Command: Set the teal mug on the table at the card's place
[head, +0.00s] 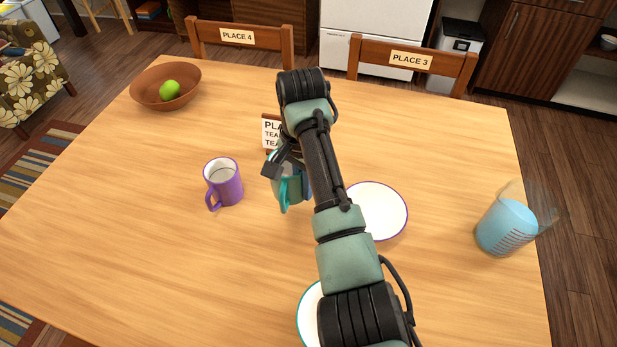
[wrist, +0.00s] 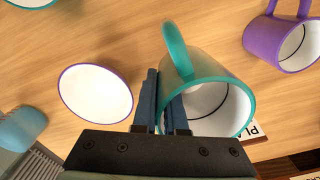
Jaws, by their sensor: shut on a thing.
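The teal mug (head: 291,190) is in the middle of the table, partly hidden by my arm; it also shows in the wrist view (wrist: 205,62), white inside. My gripper (wrist: 172,108) is shut on the mug's wall at the rim, its handle pointing toward the top of the wrist view. I cannot tell whether the mug's base touches the table. The card (head: 271,134) stands just behind the mug. It reads "PLA", "TEA", "TEA"; my arm hides the rest. Chair labels read PLACE 4 (head: 237,37) and PLACE 3 (head: 410,60).
A purple mug (head: 226,182) stands left of the teal mug. A purple-rimmed plate (head: 385,212) is to the right, a teal-rimmed plate (head: 308,318) nearer me. The left front is clear.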

